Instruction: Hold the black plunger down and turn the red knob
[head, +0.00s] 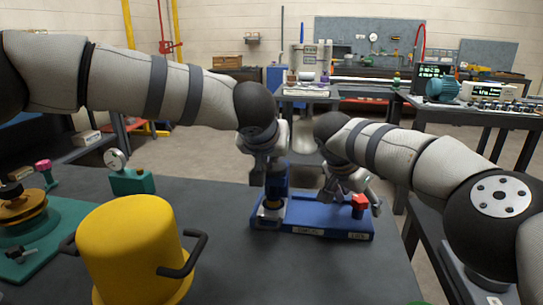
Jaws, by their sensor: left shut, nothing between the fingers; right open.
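A blue fixture (315,221) with white labels on its front sits on the dark table. Its left end carries an upright blue post (279,182) with a metal and brass part at its foot. My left gripper (268,180) is shut and points straight down in front of this post. It hides the black plunger, so I cannot tell whether it presses on it. The red knob (359,205) stands at the fixture's right end. My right gripper (350,196) is open, tilted downward, with fingers on the left and right of the knob. Contact with the knob cannot be told.
A large yellow pot-like thing (133,250) with a black handle stands at front left. The table (330,270) is clear in front of the blue fixture.

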